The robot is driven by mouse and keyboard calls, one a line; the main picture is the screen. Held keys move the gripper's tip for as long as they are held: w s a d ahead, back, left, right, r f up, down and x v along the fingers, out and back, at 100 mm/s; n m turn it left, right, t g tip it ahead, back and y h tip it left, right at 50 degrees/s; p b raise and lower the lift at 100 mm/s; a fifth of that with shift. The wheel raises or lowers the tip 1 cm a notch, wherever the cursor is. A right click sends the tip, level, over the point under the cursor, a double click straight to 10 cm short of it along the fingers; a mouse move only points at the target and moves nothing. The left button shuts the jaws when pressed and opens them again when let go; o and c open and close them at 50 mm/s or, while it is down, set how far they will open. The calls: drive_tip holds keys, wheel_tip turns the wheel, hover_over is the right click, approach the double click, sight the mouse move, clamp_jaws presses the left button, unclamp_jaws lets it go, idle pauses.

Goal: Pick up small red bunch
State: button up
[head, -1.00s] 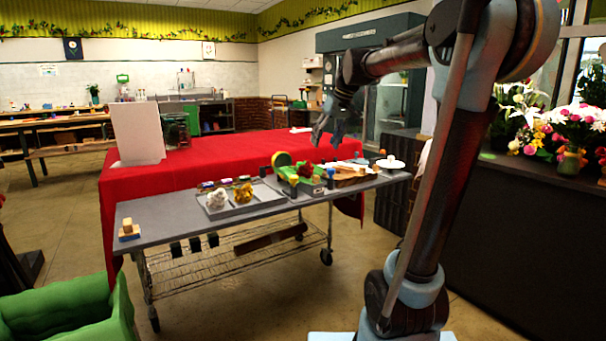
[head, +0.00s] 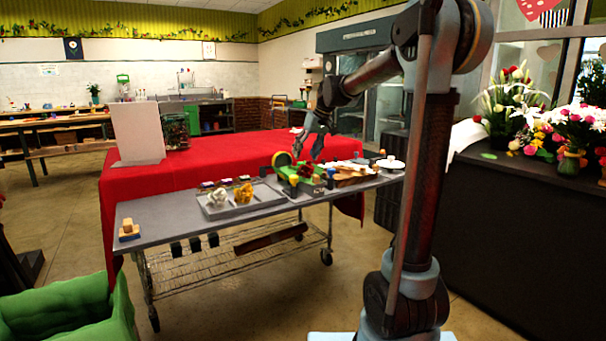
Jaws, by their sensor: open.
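A small red bunch (head: 305,170) with green around it sits in or on a green holder (head: 289,176) on the grey cart, right of its middle. My gripper (head: 307,153) hangs just above the red bunch, fingers pointing down and apart. Nothing shows between the fingers. The gripper appears to overlap the top of the bunch in this view, and I cannot tell whether they touch.
A grey tray (head: 243,209) with a white bunch (head: 218,197) and a yellow bunch (head: 243,193) lies left of the holder. A red-covered table (head: 222,152) stands behind the cart (head: 165,222).

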sight(301, 166)
drive_tip(key=shift+x, duration=3.65)
drive_tip(key=shift+w+d, duration=0.15)
drive_tip(key=shift+d, duration=0.05)
drive_tip(key=shift+c, duration=0.3)
drive_tip(key=c, duration=1.3)
